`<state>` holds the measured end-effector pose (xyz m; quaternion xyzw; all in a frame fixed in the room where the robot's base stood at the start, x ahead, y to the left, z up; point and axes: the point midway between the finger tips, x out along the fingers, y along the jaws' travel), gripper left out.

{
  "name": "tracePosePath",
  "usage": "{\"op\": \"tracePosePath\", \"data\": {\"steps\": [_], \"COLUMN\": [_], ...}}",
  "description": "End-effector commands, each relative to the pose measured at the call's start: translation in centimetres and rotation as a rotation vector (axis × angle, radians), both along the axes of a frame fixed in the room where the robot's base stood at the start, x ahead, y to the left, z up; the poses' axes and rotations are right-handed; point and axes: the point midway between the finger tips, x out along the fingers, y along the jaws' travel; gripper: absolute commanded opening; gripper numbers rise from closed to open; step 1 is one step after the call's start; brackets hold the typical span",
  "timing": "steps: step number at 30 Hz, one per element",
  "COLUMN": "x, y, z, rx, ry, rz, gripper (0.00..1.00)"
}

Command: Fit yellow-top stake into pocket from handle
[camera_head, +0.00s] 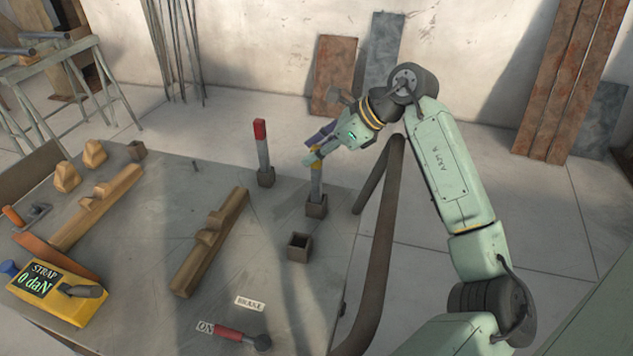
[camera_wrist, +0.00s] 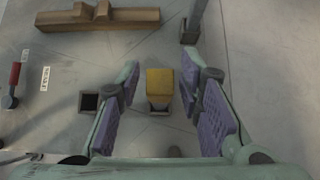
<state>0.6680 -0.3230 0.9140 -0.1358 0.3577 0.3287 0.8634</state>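The yellow-top stake (camera_head: 316,182) stands upright, its lower end at a dark square pocket (camera_head: 316,208) near the table's right edge. The wrist view shows its yellow top (camera_wrist: 160,82) from above, between my fingers. My gripper (camera_head: 314,154) is at the top of the stake. Its purple-padded fingers (camera_wrist: 162,72) are open, with a gap on each side of the yellow top. How deep the stake sits in the pocket cannot be told. An empty pocket (camera_head: 299,247) is nearer the front; it also shows in the wrist view (camera_wrist: 90,102).
A red-top stake (camera_head: 263,155) stands in another pocket (camera_head: 266,178) behind. A red-handled brake lever (camera_head: 230,333) lies at the front by the label ON. Wooden bolsters (camera_head: 210,243) and a yellow strap gauge box (camera_head: 60,290) occupy the table's left and middle.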

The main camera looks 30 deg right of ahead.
Motion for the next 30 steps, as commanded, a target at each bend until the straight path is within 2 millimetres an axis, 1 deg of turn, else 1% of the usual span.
{"op": "tracePosePath", "data": {"steps": [1, 12, 14, 30], "x": [-0.01, -0.02, -0.01, -0.02], "y": [-0.01, -0.02, -0.03, -0.02], "z": [0.01, 0.03, 0.03, 0.08], "rx": [0.000, 0.000, 0.000, 0.001], "ry": [0.000, 0.000, 0.000, -0.001], "rz": [0.000, 0.000, 0.000, 0.000], "gripper": [0.28, 0.03, 0.00, 0.00]}}
